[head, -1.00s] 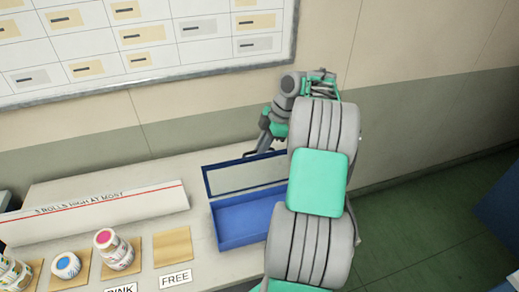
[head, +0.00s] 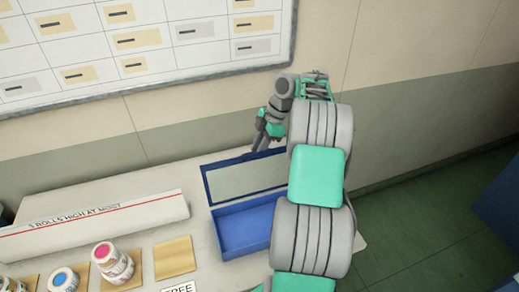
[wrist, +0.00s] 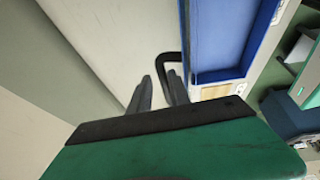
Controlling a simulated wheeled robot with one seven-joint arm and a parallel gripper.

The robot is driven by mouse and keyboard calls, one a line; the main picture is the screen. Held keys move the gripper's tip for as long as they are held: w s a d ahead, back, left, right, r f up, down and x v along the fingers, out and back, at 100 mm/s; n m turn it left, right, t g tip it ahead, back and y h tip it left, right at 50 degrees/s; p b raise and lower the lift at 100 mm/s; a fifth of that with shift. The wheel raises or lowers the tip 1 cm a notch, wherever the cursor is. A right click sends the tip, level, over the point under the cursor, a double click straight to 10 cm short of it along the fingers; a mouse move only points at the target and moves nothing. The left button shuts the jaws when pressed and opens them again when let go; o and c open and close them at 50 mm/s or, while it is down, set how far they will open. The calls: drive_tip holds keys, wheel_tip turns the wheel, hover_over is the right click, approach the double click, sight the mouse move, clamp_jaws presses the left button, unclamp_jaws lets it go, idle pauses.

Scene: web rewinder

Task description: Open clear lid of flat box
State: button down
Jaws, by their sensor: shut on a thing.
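The flat blue box (head: 245,229) stands on the table, its inside showing. Its clear lid (head: 245,176), in a blue frame, is swung up and leans back toward the wall. My gripper (head: 257,147) is at the lid's upper edge, coming from the wall side. In the wrist view my gripper (wrist: 160,78) is shut on the lid's dark handle (wrist: 170,55). The blue box (wrist: 217,40) runs along the right of the fingers there. My arm hides the box's right end in the head view.
A white block (head: 90,225) with a red line lies left of the box. Rolls stand in front of it, including a pink-cored one (head: 112,262), beside an empty tan pad (head: 173,257). The wall with its board (head: 130,45) is close behind.

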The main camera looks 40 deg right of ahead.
drive_tip(key=shift+w, duration=0.4)
drive_tip(key=c, duration=1.6)
unclamp_jaws()
drive_tip(key=shift+c, duration=0.2)
drive_tip(key=shift+o, duration=0.7)
drive_tip(key=shift+w+d+f, duration=0.15)
drive_tip(key=shift+w+f, duration=0.05)
drive_tip(key=shift+w, duration=0.2)
drive_tip(key=shift+s, duration=0.1)
drive_tip(key=shift+r, duration=0.1)
drive_tip(key=shift+r, duration=0.1)
drive_tip(key=p+v, duration=0.3)
drive_tip(key=v, duration=0.4)
drive_tip(key=shift+s+r, duration=0.2)
drive_tip(key=shift+d, duration=0.1)
